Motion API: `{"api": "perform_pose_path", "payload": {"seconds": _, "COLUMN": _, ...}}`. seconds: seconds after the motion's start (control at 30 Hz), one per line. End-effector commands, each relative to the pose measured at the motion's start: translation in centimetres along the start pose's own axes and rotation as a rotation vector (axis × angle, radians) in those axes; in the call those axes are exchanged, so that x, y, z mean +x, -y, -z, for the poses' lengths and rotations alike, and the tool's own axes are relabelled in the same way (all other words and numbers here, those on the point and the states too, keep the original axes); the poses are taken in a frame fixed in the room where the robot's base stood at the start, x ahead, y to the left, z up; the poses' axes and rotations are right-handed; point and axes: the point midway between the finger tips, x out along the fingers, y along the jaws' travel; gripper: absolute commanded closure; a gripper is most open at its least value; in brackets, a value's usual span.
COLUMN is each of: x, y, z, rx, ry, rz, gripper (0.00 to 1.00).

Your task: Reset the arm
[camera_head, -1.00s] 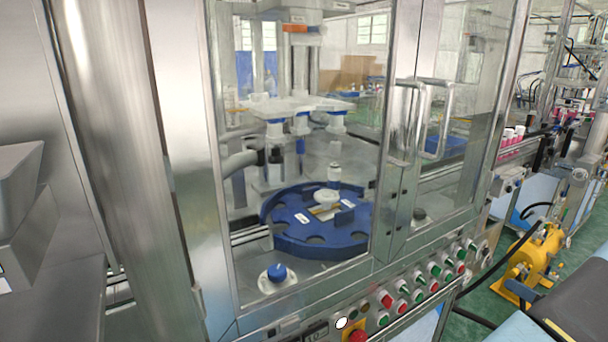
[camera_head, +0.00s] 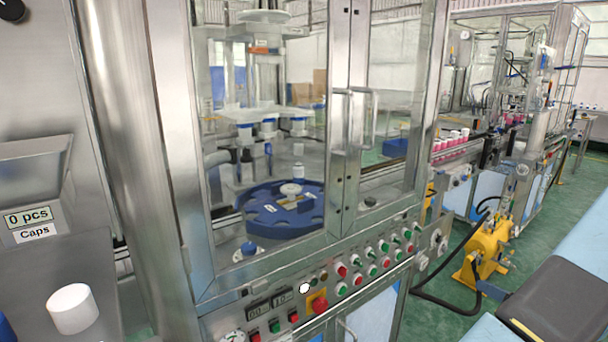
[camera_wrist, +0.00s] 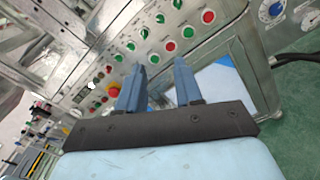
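My gripper (camera_wrist: 160,85) shows in the wrist view with its two blue fingers apart and nothing between them. It hangs in front of the machine's control panel (camera_wrist: 110,75), which carries several red and green buttons. I cannot tell its distance from the panel. The same control panel (camera_head: 330,285) runs below the closed glass doors (camera_head: 356,110) of the crimping machine, with a blue rotary plate (camera_head: 280,222) inside.
A metal cap bin labelled "0 pcs Caps" (camera_head: 34,215) stands at the left, with a white cap (camera_head: 72,308) below it. A yellow pump (camera_head: 485,250) stands on the green floor at the right. A conveyor with pink-and-white cans (camera_head: 452,140) runs behind.

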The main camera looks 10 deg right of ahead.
Motion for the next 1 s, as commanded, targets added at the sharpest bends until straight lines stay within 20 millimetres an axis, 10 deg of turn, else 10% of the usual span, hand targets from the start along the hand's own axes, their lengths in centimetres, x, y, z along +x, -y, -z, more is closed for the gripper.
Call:
{"api": "perform_pose_path", "payload": {"seconds": 0.47, "x": 5.5, "y": -5.5, "z": -2.1, "rx": -0.196, "ry": -0.218, "rz": -0.159, "gripper": 0.65}}
{"api": "perform_pose_path", "payload": {"seconds": 1.0, "x": 13.9, "y": -20.2, "z": -3.5, "rx": -0.743, "ry": -0.664, "rz": -0.575, "gripper": 0.65}}
